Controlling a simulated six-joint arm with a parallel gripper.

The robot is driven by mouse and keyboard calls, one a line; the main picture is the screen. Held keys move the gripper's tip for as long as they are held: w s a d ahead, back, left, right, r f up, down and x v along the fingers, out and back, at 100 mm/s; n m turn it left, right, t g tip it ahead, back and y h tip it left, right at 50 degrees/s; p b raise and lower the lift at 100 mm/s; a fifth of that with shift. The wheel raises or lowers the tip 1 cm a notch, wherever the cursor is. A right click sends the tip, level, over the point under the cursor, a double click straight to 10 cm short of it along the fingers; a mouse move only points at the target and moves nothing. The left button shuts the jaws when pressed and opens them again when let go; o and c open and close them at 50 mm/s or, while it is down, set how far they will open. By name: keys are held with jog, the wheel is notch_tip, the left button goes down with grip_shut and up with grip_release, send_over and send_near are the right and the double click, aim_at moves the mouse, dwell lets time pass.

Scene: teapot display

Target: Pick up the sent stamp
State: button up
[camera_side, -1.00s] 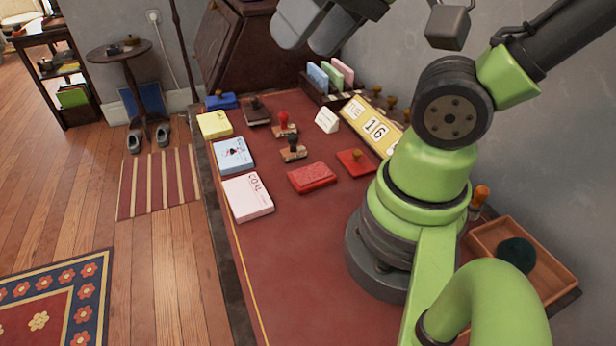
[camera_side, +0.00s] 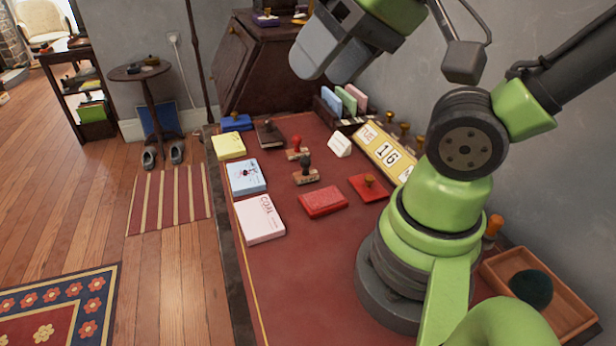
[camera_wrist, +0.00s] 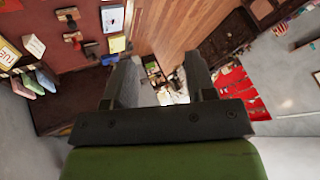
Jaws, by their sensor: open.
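Two stamps with wooden bases stand upright on the red desk top (camera_side: 290,270): one with a red handle (camera_side: 296,146) and, just in front, one with a black handle (camera_side: 306,171). No lettering shows, so I cannot tell which is the sent stamp. Both stamps also appear small at the upper left of the wrist view, the red-handled one (camera_wrist: 73,36) and the black-handled one (camera_wrist: 70,14). My gripper (camera_side: 330,65) is raised high above the back of the desk, well away from both stamps. Its jaws are apart and empty in the wrist view (camera_wrist: 158,85).
Yellow, blue and pink paper stacks (camera_side: 259,219) line the desk's left edge. A calendar (camera_side: 385,152) and a card rack (camera_side: 345,102) stand behind. The front desk surface is clear.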

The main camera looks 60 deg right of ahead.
jog(key=shift+o, duration=0.5)
jog(key=o, duration=0.7)
